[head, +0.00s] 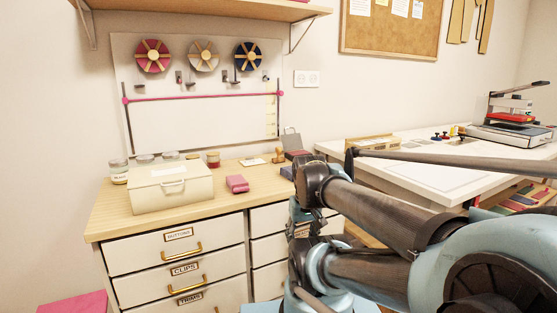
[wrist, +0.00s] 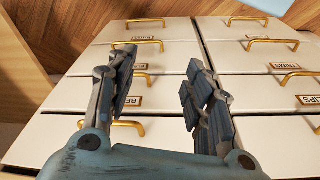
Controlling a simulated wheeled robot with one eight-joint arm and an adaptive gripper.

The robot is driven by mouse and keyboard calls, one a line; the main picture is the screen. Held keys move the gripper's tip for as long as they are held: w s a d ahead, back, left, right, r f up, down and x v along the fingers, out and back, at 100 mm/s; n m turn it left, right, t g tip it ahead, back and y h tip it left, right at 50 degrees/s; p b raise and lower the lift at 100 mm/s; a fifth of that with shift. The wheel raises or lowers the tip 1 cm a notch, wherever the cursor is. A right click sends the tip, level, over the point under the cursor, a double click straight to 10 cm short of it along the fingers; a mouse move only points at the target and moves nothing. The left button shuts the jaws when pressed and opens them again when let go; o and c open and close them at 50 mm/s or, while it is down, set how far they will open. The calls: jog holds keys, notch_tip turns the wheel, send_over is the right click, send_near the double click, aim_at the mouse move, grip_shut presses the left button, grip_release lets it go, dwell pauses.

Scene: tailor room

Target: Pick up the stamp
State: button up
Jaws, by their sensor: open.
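A small wooden object that looks like the stamp (head: 278,156) stands on the right part of the wooden cabinet top (head: 225,190), in the head view. It is small there, so its details are hard to tell. My gripper (wrist: 160,75) is open and empty in the wrist view, with its fingers apart in front of the drawer fronts. The stamp does not show in the wrist view. In the head view my arm covers the right front of the cabinet, and the fingers cannot be made out clearly.
A cream box (head: 172,187), glass jars (head: 118,172) and a folded pink cloth (head: 237,184) are on the cabinet top. A dark red item (head: 296,154) sits right of the stamp. Drawer handles (wrist: 273,42) protrude. A white table (head: 400,181) stands at right.

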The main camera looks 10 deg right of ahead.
jog(key=w+r+n, duration=0.4)
jog(key=w+r, duration=0.7)
jog(key=r, duration=0.3)
notch_tip(320, 180, up, 18)
jog(key=n+g+y, duration=0.1)
jog(key=n+g, duration=0.1)
jog(key=n, duration=0.9)
send_over(279, 148)
jog(key=w+d, duration=0.1)
jog(key=d, duration=0.1)
jog(key=shift+m, duration=0.3)
jog(key=f, duration=0.7)
jog(key=a+f, duration=0.1)
jog(key=f, duration=0.3)
jog(key=shift+w, duration=0.2)
jog(key=shift+s+a+f, duration=0.1)
jog(key=shift+a+f, duration=0.1)
jog(key=shift+f, duration=0.7)
jog(key=shift+w+a+f, duration=0.1)
jog(key=shift+a+f, duration=0.05)
jog(key=shift+f, duration=0.75)
jog(key=shift+s+a+f, duration=0.1)
jog(key=shift+a+f, duration=0.1)
jog(key=shift+f, duration=0.7)
jog(key=shift+c, duration=0.4)
grip_shut()
